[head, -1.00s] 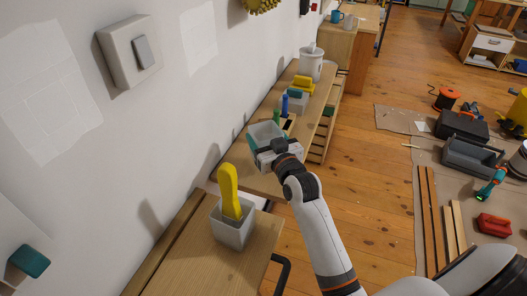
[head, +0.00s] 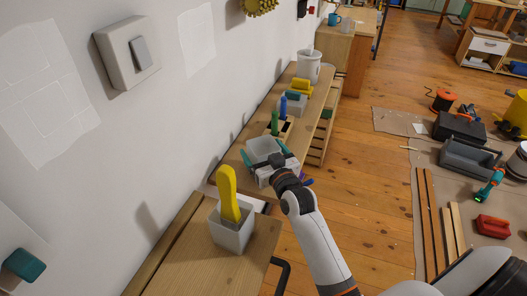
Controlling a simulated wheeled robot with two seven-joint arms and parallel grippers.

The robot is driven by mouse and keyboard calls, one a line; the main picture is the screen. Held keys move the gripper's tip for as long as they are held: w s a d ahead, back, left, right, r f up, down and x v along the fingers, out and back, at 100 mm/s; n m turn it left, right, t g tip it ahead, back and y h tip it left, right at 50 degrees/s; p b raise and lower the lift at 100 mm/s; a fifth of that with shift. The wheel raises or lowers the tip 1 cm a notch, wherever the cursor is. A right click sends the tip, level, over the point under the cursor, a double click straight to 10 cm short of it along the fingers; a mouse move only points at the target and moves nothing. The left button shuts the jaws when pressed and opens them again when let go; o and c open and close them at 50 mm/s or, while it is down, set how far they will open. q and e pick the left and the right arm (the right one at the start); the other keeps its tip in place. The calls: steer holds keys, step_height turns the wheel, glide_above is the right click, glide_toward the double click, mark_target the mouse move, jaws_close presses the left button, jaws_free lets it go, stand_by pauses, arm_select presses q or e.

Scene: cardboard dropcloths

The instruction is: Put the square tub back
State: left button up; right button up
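A pale grey square tub (head: 264,147) stands on the low wooden bench along the wall, in the middle of the head view. My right gripper (head: 265,153) is at its near side, with teal fingertips spread to the left and right of the tub. The fingers look open; the gripper body hides the tub's near face. A teal fingertip that looks like my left gripper's (head: 25,263) shows at the lower left edge, close to the wall. The rest of that gripper is out of view.
A grey pot with a yellow-handled tool (head: 232,228) stands on the nearer wooden top. Beyond the tub are a small holder with green and blue tools (head: 281,120), a grey bin (head: 292,103) and a white bucket (head: 308,66). Floor at right holds toolboxes and planks.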

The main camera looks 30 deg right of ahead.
steer(key=shift+r, duration=0.15)
steer(key=s, duration=1.2)
steer(key=shift+a+r, duration=0.1)
steer(key=shift+a, duration=0.3)
